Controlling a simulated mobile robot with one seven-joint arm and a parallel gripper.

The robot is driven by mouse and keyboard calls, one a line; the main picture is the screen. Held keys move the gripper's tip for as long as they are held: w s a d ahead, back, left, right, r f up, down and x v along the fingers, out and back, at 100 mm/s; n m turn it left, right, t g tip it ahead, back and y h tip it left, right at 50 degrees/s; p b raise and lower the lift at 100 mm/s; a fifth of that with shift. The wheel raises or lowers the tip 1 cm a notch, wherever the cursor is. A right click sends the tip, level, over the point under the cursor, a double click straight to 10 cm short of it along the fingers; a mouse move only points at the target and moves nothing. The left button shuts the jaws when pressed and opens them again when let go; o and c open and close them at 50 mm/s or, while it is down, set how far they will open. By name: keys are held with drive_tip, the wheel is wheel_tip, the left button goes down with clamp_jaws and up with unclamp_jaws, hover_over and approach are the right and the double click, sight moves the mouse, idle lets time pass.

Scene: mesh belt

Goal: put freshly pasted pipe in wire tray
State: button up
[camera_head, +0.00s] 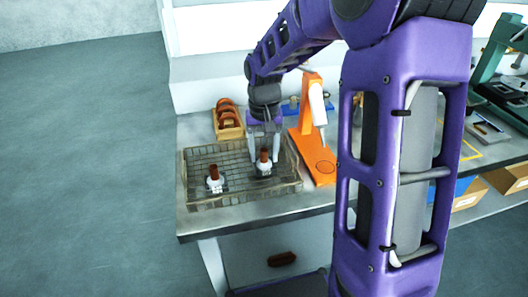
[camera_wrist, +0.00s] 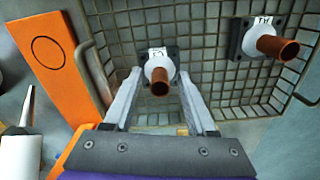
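The wire tray (camera_head: 228,198) lies on the table, and its mesh also fills the wrist view (camera_wrist: 215,70). Two pipes stand in it, each a brown tube with a white collar on a dark square base with a white label. One pipe (camera_head: 264,162) is on the right in the head view and between my fingertips in the wrist view (camera_wrist: 160,74). The other pipe (camera_head: 214,180) is to its left, and at upper right in the wrist view (camera_wrist: 270,42). My gripper (camera_wrist: 159,72) is open, its fingers either side of the first pipe with visible gaps. Which pipe has fresh paste cannot be told.
An orange stand (camera_head: 312,90) with a white bottle (camera_head: 317,104) is right of the tray; its base has a black circle. A wooden box (camera_head: 229,131) with brown curved pieces stands behind the tray. A green machine (camera_head: 495,60) is at far right.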

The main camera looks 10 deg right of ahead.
sight(264, 150)
wheel_tip(264, 150, up, 12)
drive_tip(key=p, duration=0.2)
drive_tip(key=shift+r, duration=0.15)
idle(0.5)
